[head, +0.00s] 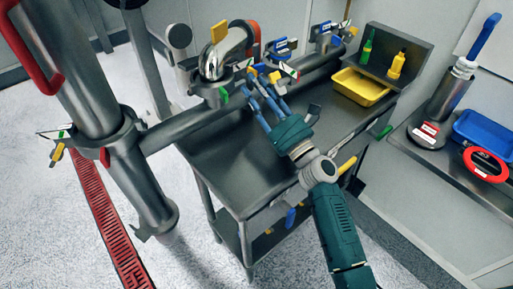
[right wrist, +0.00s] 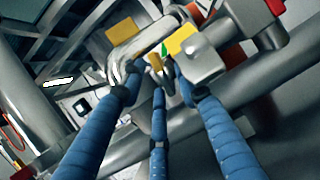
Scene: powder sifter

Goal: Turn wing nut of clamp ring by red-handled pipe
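A grey pipe (head: 82,85) with a red handle (head: 27,50) stands at the left of the head view. A clamp ring (head: 112,140) sits around it, with a yellow wing nut (head: 57,151) on its left side. My right gripper (head: 262,82), with blue fingers, is well right of that ring. Its fingertips are close to a smaller yellow wing nut and clamp on the horizontal pipe. In the right wrist view the fingers (right wrist: 160,82) are spread, with a brass-yellow piece (right wrist: 155,62) just beyond them; contact is unclear. My left gripper is not in view.
The horizontal pipe (head: 187,122) crosses above a metal table (head: 220,165). A yellow tray (head: 361,88) and green and yellow bottles stand at its back. A side counter at right holds a blue bin (head: 485,130). A red floor grate (head: 105,220) lies at left.

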